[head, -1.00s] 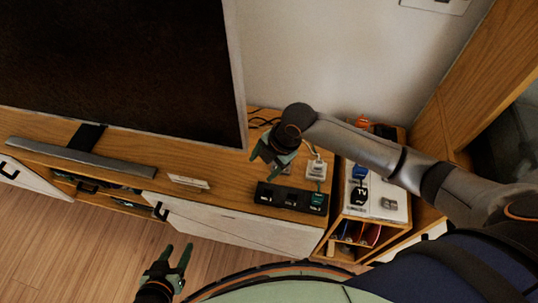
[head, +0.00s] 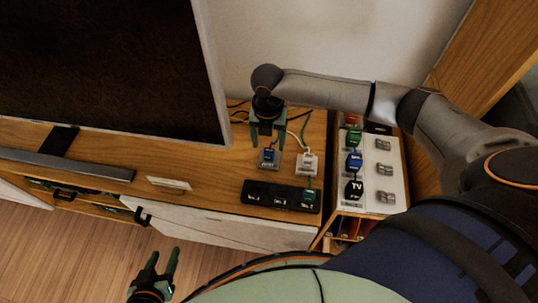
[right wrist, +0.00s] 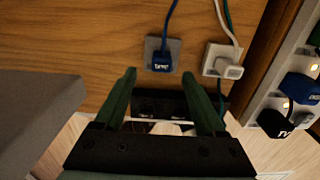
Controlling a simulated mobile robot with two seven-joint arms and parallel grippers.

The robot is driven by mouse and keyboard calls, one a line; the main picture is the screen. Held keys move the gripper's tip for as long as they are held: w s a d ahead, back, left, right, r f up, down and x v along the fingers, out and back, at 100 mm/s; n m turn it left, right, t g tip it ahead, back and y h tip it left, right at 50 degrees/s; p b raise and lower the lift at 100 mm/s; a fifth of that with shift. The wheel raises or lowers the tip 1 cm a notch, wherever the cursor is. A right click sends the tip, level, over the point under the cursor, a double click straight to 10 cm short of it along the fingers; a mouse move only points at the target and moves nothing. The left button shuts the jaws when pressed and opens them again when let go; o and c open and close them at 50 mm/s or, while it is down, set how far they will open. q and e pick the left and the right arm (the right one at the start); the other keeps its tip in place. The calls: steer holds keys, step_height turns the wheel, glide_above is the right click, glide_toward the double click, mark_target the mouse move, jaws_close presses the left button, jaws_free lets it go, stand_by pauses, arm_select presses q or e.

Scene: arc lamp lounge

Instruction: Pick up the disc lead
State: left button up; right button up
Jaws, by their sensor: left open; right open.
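A blue plug (head: 269,154) with a blue cord sits on a small grey plate (head: 264,166) on the wooden cabinet top. It also shows in the right wrist view (right wrist: 161,60); its white label is too small to read surely. Another blue plug (head: 354,161) is in the white panel at right, so I cannot tell which is the disc lead. My right gripper (head: 267,138) is open and empty, fingers just behind the first blue plug in the head view. In the right wrist view the gripper (right wrist: 158,76) has that plug between and beyond its fingertips. My left gripper (head: 163,260) is open and empty at the lower left.
A white plug (head: 307,163) on a white plate stands close to the right. A black socket strip (head: 266,193) with a green plug (head: 309,195) lies in front. The panel also holds a black TV plug (head: 354,188) and a green plug (head: 352,137). The television (head: 100,70) stands at left.

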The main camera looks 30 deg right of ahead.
mark_target(269, 151)
step_height(269, 151, down, 5)
steer(key=shift+s+f+b, duration=0.15)
steer(key=shift+f+b, duration=0.05)
steer(key=shift+b, duration=0.55)
steer(key=shift+r, duration=0.1)
steer(key=c, duration=0.5)
steer(key=shift+d, duration=0.1)
steer(key=c, duration=0.6)
jaws_close()
